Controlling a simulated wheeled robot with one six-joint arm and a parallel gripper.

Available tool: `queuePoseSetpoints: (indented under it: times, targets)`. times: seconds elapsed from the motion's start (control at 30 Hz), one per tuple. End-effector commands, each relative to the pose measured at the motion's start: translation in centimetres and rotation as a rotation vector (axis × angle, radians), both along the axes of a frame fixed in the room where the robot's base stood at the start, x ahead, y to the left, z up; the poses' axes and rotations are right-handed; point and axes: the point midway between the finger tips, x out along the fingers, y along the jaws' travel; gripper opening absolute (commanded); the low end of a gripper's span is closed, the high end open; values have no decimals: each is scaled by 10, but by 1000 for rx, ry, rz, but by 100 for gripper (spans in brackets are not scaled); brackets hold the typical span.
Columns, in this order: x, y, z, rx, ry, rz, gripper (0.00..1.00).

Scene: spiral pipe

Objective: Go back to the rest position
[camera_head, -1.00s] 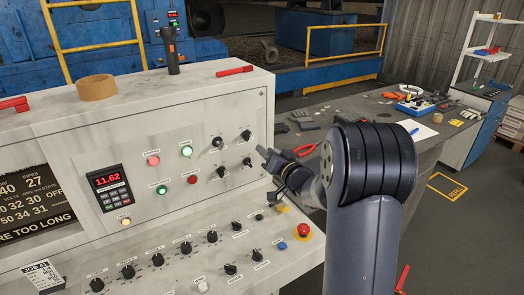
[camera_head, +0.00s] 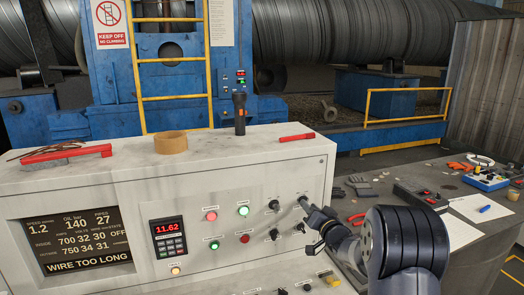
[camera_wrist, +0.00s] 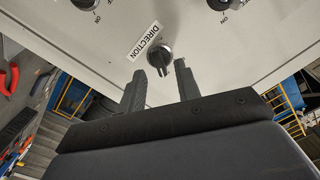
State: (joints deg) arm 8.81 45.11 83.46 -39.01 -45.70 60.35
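My gripper (camera_wrist: 160,72) is open in the wrist view, with one finger on each side and nothing held. A dark round knob (camera_wrist: 160,56) labelled DIRECTION is just beyond the gap between the fingertips, and I see no finger closed on it. In the head view my gripper (camera_head: 309,217) is at the right end of the white control panel (camera_head: 130,201), close to its upright face. My arm bends in from the lower right. My wrist hides part of the panel's right side.
On the panel top are a tape roll (camera_head: 171,142), a dark torch (camera_head: 240,113) and red-handled tools. A grey workbench (camera_head: 385,195) with tools and a blue box (camera_head: 486,180) stands at the right. Blue machinery with a yellow ladder (camera_head: 175,98) is behind the panel.

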Motion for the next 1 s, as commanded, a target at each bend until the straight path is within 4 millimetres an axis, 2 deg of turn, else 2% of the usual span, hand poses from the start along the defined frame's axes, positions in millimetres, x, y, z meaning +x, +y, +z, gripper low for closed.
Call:
queuePoseSetpoints:
  times: [0.1, 0.3, 0.77, 1.0]
  targets:
    - [14, 5, 1, 0, 0, 1, 32]
    - [26, 9, 0, -2, -1, 1, 32]
    - [22, 7, 0, -11, -4, 0, 32]
    - [-1, -1, -2, -1, -1, -1, 32]
